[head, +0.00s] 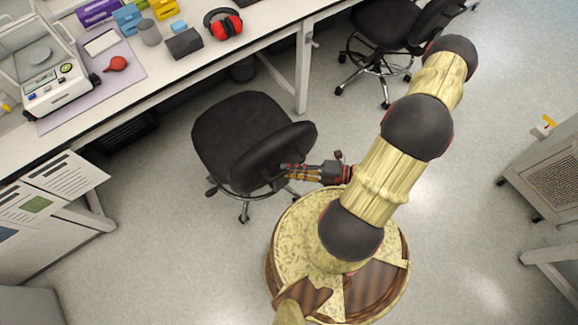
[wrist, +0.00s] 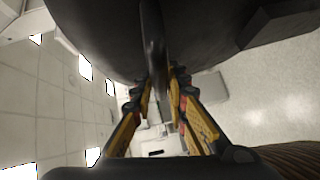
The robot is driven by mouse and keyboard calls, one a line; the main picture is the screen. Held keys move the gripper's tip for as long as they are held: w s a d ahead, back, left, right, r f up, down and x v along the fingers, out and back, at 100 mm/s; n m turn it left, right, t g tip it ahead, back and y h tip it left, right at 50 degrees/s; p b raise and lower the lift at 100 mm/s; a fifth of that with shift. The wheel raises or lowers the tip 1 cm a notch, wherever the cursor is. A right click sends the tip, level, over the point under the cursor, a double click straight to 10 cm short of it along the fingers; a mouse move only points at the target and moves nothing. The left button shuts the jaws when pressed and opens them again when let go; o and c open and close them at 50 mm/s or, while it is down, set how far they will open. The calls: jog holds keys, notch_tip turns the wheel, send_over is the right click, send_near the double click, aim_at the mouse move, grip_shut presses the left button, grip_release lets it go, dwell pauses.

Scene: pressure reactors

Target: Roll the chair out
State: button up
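A black office chair (head: 235,130) stands on the floor at the front of the lab bench, its seat close to the bench edge and its backrest toward me. My gripper (head: 285,172) is at the backrest's lower right part in the head view. In the wrist view, the fingers of my gripper (wrist: 161,88) converge on either side of a thin dark part of the chair (wrist: 153,35) and look closed on it. The exact contact at the fingertips is hard to make out.
The lab bench (head: 170,75) with instruments and red ear muffs (head: 223,22) lies behind the chair; its white leg (head: 303,70) stands to the right. A second black chair (head: 390,25) is at the upper right. A grey cabinet (head: 550,170) stands far right.

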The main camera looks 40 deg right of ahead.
jog(key=o, duration=0.3)
jog(key=shift+o, duration=0.2)
jog(key=shift+d, duration=0.15)
jog(key=v, duration=1.2)
dwell(0.3)
